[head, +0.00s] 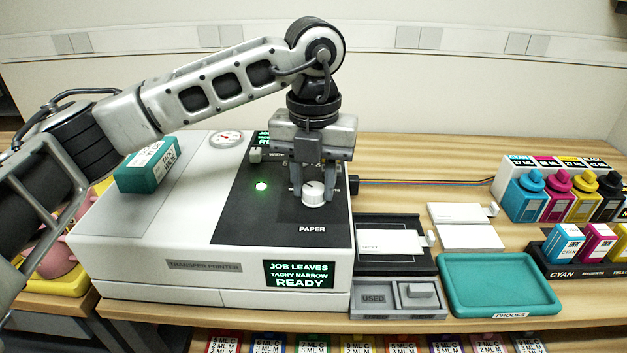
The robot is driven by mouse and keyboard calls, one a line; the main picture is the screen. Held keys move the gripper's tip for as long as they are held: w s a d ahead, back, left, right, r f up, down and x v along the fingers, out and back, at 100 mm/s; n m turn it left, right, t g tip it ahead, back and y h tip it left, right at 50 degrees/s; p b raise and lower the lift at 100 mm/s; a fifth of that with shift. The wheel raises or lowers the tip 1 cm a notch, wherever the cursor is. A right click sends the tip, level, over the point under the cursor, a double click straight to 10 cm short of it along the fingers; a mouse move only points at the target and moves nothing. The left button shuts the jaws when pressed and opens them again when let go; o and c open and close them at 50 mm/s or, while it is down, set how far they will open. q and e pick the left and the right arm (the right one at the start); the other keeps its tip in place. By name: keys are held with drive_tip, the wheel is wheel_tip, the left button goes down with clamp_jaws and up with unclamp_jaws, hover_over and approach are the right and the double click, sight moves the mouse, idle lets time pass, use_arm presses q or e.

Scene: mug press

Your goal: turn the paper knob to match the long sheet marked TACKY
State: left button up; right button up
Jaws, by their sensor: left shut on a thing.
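The paper knob (314,198) is a small white dial on the black top panel of the transfer printer (205,267), just behind the word PAPER. My left gripper (313,190) points straight down over it and is shut on the knob. The fingers hide part of the dial markings around it. A long white sheet marked TACKY (385,244) lies in a black tray (395,268) to the right of the printer. The printer's front display (299,274) reads JOB LEAVES, TACKY NARROW, READY. My right gripper is not in view.
A teal box (148,168) with a TACKY label sits on the printer's left top. A teal PROOFS tray (500,284), a grey USED tray (397,298), white sheets (466,226) and several ink bottles (556,200) stand to the right. Bare wood shows behind them.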

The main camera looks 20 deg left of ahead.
sight(314, 188)
use_arm(q)
drive_tip(key=shift+w+r, duration=0.1)
drive_tip(key=shift+r, duration=0.05)
drive_tip(key=o, duration=1)
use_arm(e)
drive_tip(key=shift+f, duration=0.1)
use_arm(q)
wheel_tip(314, 188, up, 16)
drive_tip(key=shift+f+p, duration=0.1)
drive_tip(key=shift+p, duration=0.55)
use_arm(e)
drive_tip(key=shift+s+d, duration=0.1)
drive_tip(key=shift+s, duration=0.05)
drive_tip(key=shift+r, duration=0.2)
